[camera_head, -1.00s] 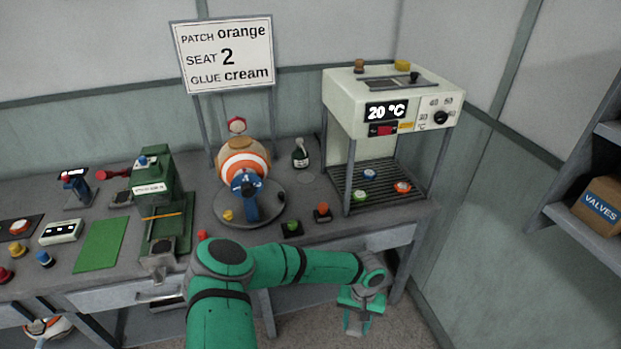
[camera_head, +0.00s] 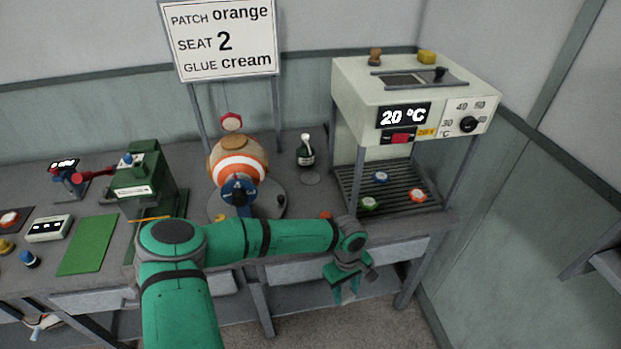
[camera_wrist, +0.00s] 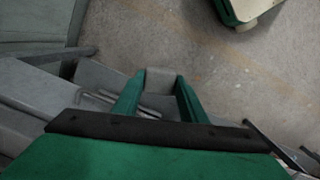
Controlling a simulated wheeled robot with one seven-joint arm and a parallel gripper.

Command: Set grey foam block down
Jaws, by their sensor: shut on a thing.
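My gripper (camera_head: 346,292) hangs in front of the bench's front edge at the right, below the top surface and over the floor. In the wrist view my gripper (camera_wrist: 160,82) is shut on the grey foam block (camera_wrist: 160,84), which sits between its two green fingertips. The block is apart from any surface as far as I can see. In the head view the block is too small to make out clearly.
The bench (camera_head: 405,226) has an oven-like cabinet (camera_head: 415,92) with several pucks on its rack. A striped ball (camera_head: 238,165) sits on a round turntable. A green press (camera_head: 143,178) and a green mat (camera_head: 88,245) are at the left. My arm hides part of the front.

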